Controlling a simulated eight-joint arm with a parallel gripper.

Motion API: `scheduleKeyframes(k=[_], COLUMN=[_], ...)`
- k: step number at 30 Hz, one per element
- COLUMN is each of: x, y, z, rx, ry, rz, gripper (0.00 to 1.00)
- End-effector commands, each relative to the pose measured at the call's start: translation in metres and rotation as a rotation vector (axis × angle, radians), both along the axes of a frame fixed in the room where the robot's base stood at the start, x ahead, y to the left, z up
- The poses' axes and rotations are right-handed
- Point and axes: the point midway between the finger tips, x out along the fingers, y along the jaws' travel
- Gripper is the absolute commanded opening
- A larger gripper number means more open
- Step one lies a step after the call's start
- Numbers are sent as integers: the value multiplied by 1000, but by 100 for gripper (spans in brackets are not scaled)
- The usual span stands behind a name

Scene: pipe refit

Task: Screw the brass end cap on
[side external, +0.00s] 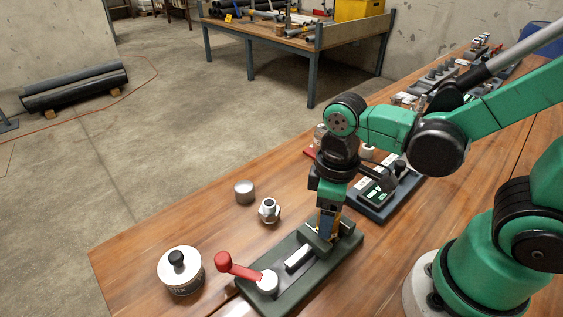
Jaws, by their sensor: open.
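My gripper (328,231) points down over the far end of a dark green vise-like fixture (287,297) on the wooden bench. Its jaws are open. A small yellowish, brass-coloured patch shows at the fingers; I cannot tell whether it is the brass end cap or part of the gripper. No end cap is clearly visible elsewhere. The fixture has a red-handled lever (238,267) at its near left and a short whitish bar (298,257) in its middle. The pipe end and any thread are hidden or too small to tell.
A grey cylinder (244,191) and a silver hex fitting (268,211) stand left of the fixture. A white pot with a black knob (181,273) stands at front left. A device with a lit display (377,196) sits behind my gripper.

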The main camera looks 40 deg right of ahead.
Motion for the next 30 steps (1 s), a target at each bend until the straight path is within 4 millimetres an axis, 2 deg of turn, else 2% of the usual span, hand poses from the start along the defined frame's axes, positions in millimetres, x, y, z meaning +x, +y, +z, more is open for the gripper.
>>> scheduleKeyframes(k=[5,8,15,19,30], x=[0,0,0,0,-1], y=[0,0,-1,-1,-1], z=[0,0,0,0,0], rx=[0,0,0,0,0], ry=[0,0,0,0,0], rz=[-4,-65,-489,-636,-669], gripper=[65,65,65,65,65])
